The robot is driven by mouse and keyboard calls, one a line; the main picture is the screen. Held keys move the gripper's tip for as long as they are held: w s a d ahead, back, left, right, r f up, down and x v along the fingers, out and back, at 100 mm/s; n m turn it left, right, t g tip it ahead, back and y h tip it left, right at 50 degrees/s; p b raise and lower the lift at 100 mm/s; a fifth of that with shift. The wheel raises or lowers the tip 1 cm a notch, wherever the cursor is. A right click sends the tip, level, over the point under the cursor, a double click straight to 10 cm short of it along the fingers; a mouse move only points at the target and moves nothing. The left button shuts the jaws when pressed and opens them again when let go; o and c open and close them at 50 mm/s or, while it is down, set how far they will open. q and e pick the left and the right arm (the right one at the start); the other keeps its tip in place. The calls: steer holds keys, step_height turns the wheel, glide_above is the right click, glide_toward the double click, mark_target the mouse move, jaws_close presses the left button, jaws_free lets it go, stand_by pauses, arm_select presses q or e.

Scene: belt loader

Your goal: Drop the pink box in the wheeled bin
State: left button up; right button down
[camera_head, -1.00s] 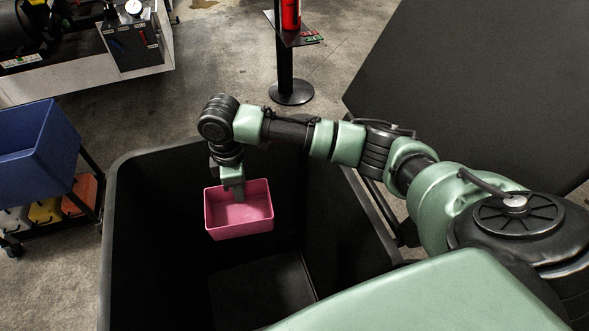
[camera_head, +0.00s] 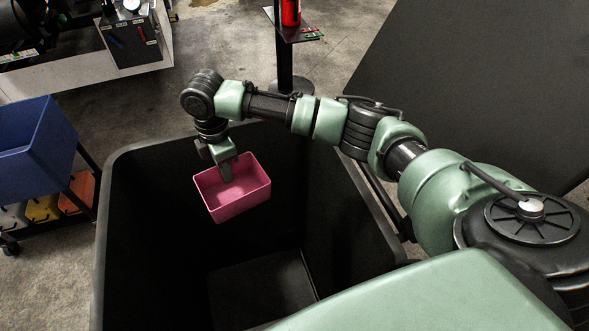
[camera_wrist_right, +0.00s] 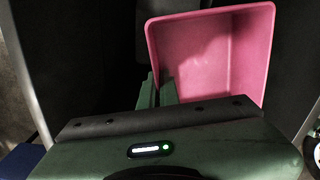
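The pink box (camera_head: 234,196) is an open, empty tray held in the air over the open mouth of the black bin (camera_head: 140,235). My right gripper (camera_head: 227,172) reaches down at the box's far side and is shut on its wall. In the head view the box hangs tilted. In the right wrist view the box (camera_wrist_right: 215,55) shows its inside, and the gripper fingers (camera_wrist_right: 157,92) are at its left wall. The bin's floor is visible below and looks empty; its wheels are hidden. My left gripper is not in view.
A blue bin (camera_head: 35,150) on a dark cart stands at the left, above several coloured small bins. A post with a red cylinder (camera_head: 290,12) stands behind the bin. A large dark panel (camera_head: 480,90) fills the upper right.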

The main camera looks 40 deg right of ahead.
steer(key=shift+f, duration=0.15)
steer(key=c, duration=1.6)
jaws_free()
step_height(320, 180, up, 7)
steer(key=shift+f+b, duration=0.1)
steer(key=shift+b, duration=1.05)
steer(key=shift+r, duration=0.5)
